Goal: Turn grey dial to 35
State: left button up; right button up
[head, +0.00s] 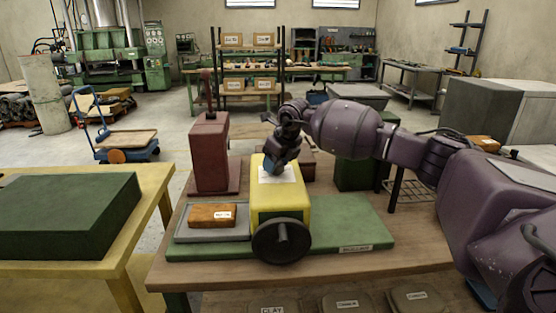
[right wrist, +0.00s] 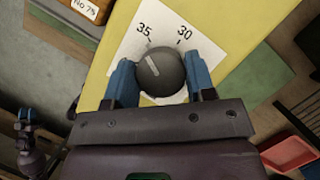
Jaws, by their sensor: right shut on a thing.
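The grey dial (right wrist: 160,73) sits on a white scale sheet on top of the yellow machine (head: 265,203). In the right wrist view the sheet shows the marks 35 and 30. The dial's pale pointer line points up and left, roughly toward the 35 side; I cannot tell if it lines up exactly. My right gripper (right wrist: 162,82) is shut on the dial, one blue finger on each side. In the head view my right gripper (head: 281,160) hides the dial. What looks like my left gripper (right wrist: 26,122) is small at the lower left of the wrist view, away from the dial; its jaws are unclear.
A black handwheel (head: 281,241) is on the machine's near face. A grey tray (head: 183,235) with an orange-brown block (head: 212,215) lies to its left. A dark red press (head: 210,150) stands behind. The green base plate (head: 350,225) is clear on the right.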

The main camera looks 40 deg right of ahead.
dwell(0.3)
jog(key=o, duration=0.9)
jog(key=shift+o, duration=0.2)
jog(key=shift+s+r, duration=0.15)
jog(key=shift+r, duration=0.4)
jog(key=p+v, duration=0.1)
jog(key=v, duration=0.8)
jog(key=shift+s+r, duration=0.2)
jog(key=shift+r, duration=0.15)
